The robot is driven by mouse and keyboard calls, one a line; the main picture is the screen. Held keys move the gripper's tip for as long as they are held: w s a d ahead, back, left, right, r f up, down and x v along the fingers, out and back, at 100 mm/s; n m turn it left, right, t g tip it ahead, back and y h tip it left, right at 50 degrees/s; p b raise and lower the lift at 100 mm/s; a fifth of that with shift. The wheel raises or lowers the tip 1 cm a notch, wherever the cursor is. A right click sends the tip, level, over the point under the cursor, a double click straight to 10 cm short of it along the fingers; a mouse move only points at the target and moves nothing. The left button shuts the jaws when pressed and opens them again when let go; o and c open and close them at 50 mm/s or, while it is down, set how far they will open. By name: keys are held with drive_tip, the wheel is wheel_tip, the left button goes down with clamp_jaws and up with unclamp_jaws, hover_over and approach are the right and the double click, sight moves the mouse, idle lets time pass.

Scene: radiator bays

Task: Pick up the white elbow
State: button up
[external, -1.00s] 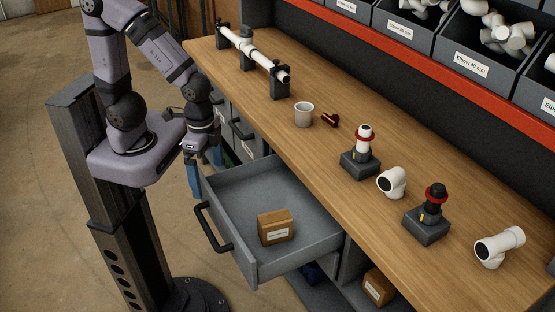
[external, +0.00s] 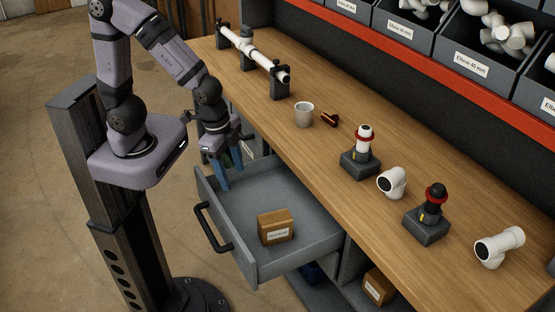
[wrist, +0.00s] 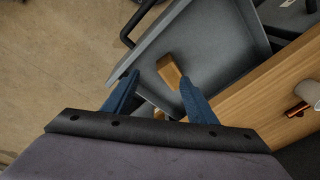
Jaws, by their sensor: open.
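A white elbow (external: 391,182) lies on the wooden bench in the external view, between two dark grey blocks. A second, larger white fitting (external: 499,246) with a dark open mouth lies further right; I cannot tell surely whether it is an elbow or a tee. My gripper (external: 230,172) points down over the far left part of the open drawer, well left of both fittings. Its blue fingers are apart, with nothing held between them; they also show in the wrist view (wrist: 158,80).
The open grey drawer (external: 299,262) holds a cardboard box (external: 275,226). On the bench stand a grey cup (external: 304,114), a copper-coloured part (external: 330,119), a block with a white fitting (external: 360,163), a block with a black fitting (external: 426,225), and a clamped white pipe (external: 254,52). Labelled bins stand behind.

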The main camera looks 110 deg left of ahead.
drive_tip(key=w+a+f+m+t+y+b, duration=0.1)
drive_tip(key=w+a+m+t+b, duration=0.25)
drive_tip(key=w, duration=0.85)
drive_tip(key=w+a+m+t+b, duration=0.1)
drive_tip(key=w+a+m+t, duration=0.35)
drive_tip(key=w, duration=0.75)
drive_tip(key=m+t+h+b, duration=0.3)
drive_tip(key=m+t+b, duration=0.1)
drive_tip(key=m, duration=0.8)
approach(390, 182)
wheel_tip(390, 182, down, 3)
drive_tip(key=w+a, duration=0.3)
drive_tip(key=shift+w+d+f+p, duration=0.2)
drive_tip(key=shift+w+p, duration=0.05)
drive_tip(key=shift+w, duration=0.2)
drive_tip(key=shift+w+d+f+p, duration=0.15)
drive_tip(key=shift+w+p, duration=0.05)
drive_tip(key=shift+w, duration=0.3)
drive_tip(key=shift+w, duration=0.1)
drive_tip(key=shift+w+f+p, duration=0.1)
drive_tip(key=shift+w+p, duration=0.15)
drive_tip(key=shift+p, duration=0.05)
drive_tip(key=shift+p+x, duration=0.95)
drive_tip(key=shift+x, duration=1.25)
drive_tip(key=shift+d+f, duration=0.1)
drive_tip(key=shift+d, duration=0.05)
drive_tip(key=c, duration=0.9)
drive_tip(key=shift+o, duration=0.2)
